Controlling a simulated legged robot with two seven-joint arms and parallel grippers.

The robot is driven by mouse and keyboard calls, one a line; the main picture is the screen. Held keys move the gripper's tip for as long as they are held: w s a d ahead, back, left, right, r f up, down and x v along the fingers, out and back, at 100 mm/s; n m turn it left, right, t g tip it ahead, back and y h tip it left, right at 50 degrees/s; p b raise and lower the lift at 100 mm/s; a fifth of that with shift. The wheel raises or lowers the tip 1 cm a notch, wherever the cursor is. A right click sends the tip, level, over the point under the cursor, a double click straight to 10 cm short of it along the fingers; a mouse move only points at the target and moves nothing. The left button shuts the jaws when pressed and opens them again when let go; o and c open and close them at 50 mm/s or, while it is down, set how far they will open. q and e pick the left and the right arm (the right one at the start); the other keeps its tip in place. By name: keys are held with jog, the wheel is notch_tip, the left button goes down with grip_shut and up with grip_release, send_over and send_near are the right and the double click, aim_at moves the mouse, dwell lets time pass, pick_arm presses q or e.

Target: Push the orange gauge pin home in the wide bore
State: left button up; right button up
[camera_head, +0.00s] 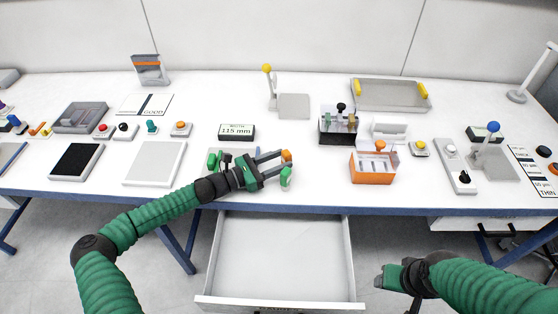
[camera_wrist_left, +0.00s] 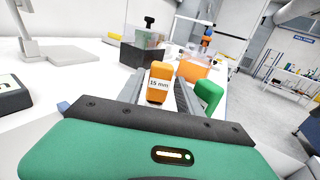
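The orange gauge pin (camera_head: 287,156) is at the fingertips of my left gripper (camera_head: 284,163), over the front of the table. I cannot make out the wide bore; the gripper covers this spot. My right gripper (camera_head: 391,276) hangs low in front of the table; its opening is unclear.
Another green piece (camera_head: 213,162) is left of my left wrist. A "115 mm" display (camera_head: 237,132) stands behind. An orange box (camera_head: 373,170) and a dark fixture (camera_head: 338,138) stand to the right. An open drawer (camera_head: 281,255) is below the table edge.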

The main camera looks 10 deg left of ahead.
pick_arm(q)
jog(key=shift+o, duration=1.1)
jog(key=shift+f, duration=0.25)
jog(key=shift+s+a, duration=0.25)
jog(key=v, duration=1.5)
jog(key=shift+w+a+b, duration=0.15)
jog(key=shift+a+b, duration=0.05)
jog(key=shift+b, duration=0.2)
jog(key=shift+s+a, duration=0.25)
jog(key=shift+s, duration=0.2)
jog(key=shift+a, duration=0.15)
